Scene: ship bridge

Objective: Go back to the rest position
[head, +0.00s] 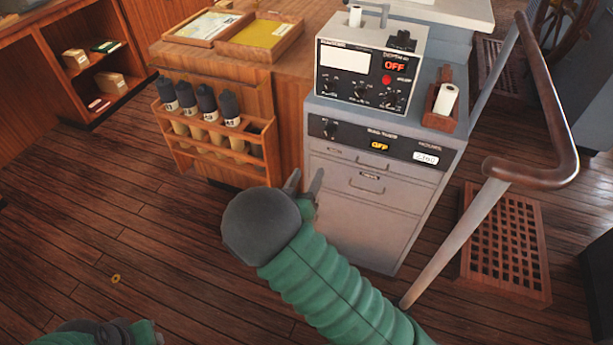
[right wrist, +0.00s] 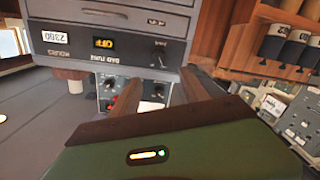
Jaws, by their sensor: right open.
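My right gripper (head: 304,184) is in front of the grey cabinet, beside the right end of the wooden bottle rack. Its two fingers stand apart with nothing seen between them. In the right wrist view the open fingers (right wrist: 167,88) reach toward the cabinet front, which appears upside down. The green right arm runs down to the bottom edge of the head view. Part of my left arm (head: 110,333) shows at the bottom left; its gripper is not visible.
The grey cabinet (head: 375,210) carries an instrument box (head: 365,75) reading OFF. The wooden rack (head: 222,160) holds several dark-capped bottles. A handrail (head: 545,110) slopes down at the right, near a floor grating (head: 505,245).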

